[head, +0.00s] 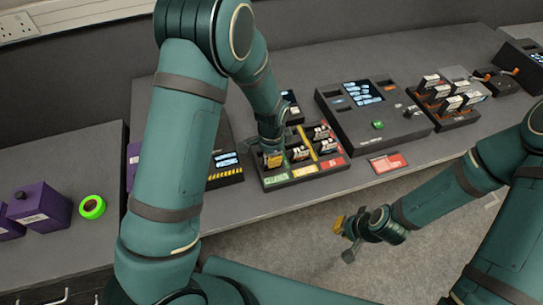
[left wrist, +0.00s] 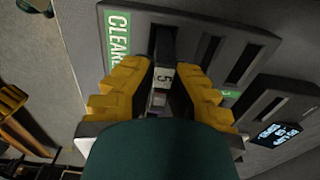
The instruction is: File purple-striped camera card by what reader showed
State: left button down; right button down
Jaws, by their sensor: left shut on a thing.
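My left gripper (left wrist: 160,85) is shut on a dark card (left wrist: 162,76) with a white label reading 5. In the head view the left gripper (head: 273,158) is over the green section of the sorting tray (head: 305,170), which also has yellow and red sections holding cards. The reader (head: 345,118) has a lit screen, too small to read. My right gripper (head: 343,238) is open and empty, beyond the table's front edge.
A card rack (head: 455,118) with several cards stands right of the reader. A red placard (head: 388,163) lies near the front edge. A striped-edge device with a screen (head: 226,160) stands left of the tray. Purple boxes (head: 42,205) and a green ring (head: 91,207) are far left.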

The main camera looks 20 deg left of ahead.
pick_arm(q)
jog(key=shift+f+b, duration=0.35)
jog(key=shift+f, duration=0.05)
dwell(0.4)
jog(key=c, duration=0.6)
grip_release()
jog(key=shift+r+p, duration=2.65)
jog(key=shift+r, duration=1.2)
jog(key=shift+f, duration=0.1)
